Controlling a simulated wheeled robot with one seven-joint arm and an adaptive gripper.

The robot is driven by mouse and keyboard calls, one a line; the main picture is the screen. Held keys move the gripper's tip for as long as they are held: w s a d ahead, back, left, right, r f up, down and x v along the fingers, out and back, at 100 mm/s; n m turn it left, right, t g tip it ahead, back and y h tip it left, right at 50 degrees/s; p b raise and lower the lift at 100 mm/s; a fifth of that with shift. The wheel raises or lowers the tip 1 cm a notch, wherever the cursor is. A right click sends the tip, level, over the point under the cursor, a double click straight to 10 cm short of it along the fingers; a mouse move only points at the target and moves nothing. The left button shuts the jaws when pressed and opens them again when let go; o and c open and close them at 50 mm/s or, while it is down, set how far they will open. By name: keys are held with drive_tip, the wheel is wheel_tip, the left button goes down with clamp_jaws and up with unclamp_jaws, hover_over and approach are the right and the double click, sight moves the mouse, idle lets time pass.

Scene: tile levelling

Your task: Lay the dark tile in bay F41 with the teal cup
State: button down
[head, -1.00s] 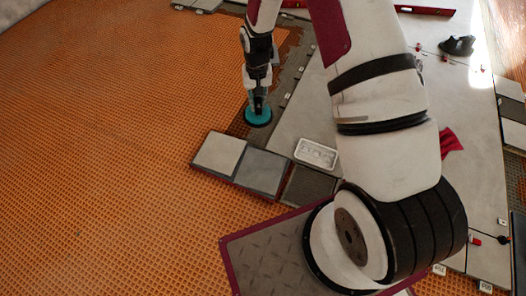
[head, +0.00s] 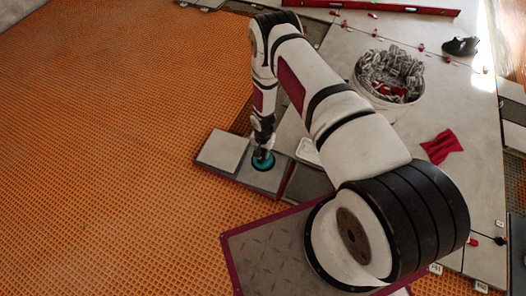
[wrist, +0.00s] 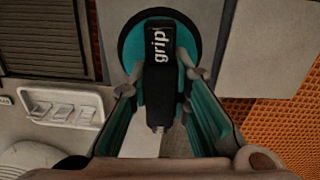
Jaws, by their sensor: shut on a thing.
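My gripper (head: 264,145) is shut on the black handle of the teal cup (head: 263,162). In the wrist view, my gripper (wrist: 161,95) has its teal fingers on either side of that handle, marked "grip". The teal cup (wrist: 129,48) is over a smooth grey tile (head: 250,182); I cannot tell whether it presses on it. A lighter tile (head: 222,150) lies to the left of it. A dark ribbed tile (wrist: 45,35) lies on the other side, at upper left in the wrist view. No F41 label can be read.
A white tray (wrist: 60,110) sits beside the ribbed tile. A bucket of grey clips (head: 390,75), a red cloth (head: 441,146) and a dark object (head: 460,45) stand on the pale laid floor. A red level (head: 410,7) lies at the back. The orange mat (head: 100,150) is clear.

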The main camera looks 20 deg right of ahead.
drive_tip(key=shift+f+b, duration=1.95)
drive_tip(key=shift+f, duration=1.25)
drive_tip(key=shift+f, duration=0.15)
drive_tip(key=c, duration=1.4)
unclamp_jaws()
wheel_tip(320, 180, up, 12)
